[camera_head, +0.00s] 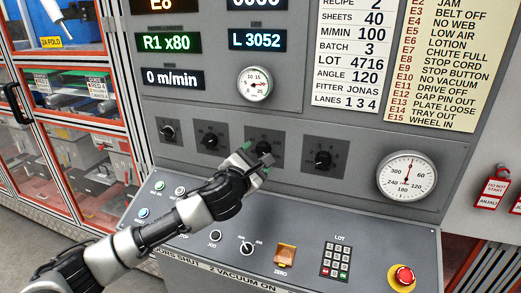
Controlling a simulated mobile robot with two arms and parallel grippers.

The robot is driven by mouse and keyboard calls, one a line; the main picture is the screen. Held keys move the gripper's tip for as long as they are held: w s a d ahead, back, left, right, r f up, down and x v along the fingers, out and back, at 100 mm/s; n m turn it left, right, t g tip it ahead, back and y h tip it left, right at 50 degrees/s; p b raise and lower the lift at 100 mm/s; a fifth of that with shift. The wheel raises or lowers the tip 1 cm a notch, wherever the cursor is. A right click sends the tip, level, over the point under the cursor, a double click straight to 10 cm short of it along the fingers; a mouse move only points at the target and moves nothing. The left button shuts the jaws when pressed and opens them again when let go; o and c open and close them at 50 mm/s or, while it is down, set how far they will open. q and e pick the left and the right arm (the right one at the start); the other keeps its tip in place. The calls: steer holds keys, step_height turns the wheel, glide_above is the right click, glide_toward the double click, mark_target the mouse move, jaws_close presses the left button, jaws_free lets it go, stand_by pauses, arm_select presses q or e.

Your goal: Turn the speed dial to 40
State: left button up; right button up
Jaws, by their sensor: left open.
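A row of dark dials runs along the grey panel: a far left dial (168,130), a second dial (210,140), a third dial (264,147) and a right dial (323,159). Their small markings are too small to read, so I cannot tell which is the speed dial or its setting. My left gripper (256,158) is open, with its green-tipped fingers at the third dial, partly covering it. I cannot tell whether the fingers touch the knob. The display reads 0 m/min (174,78). My right gripper is not in view.
A sloped console below holds several buttons, a small knob (246,248), an orange switch (285,254), a keypad (336,260) and a red stop button (403,276). Round gauges (255,84) (406,176) sit on the panel. A setting card (350,50) lists M/MIN 100.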

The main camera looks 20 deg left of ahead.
mark_target(261, 151)
arm_select(q)
steer(key=shift+w+d, duration=0.2)
steer(key=shift+w, duration=1.7)
steer(key=shift+c, duration=0.3)
steer(key=c, duration=0.9)
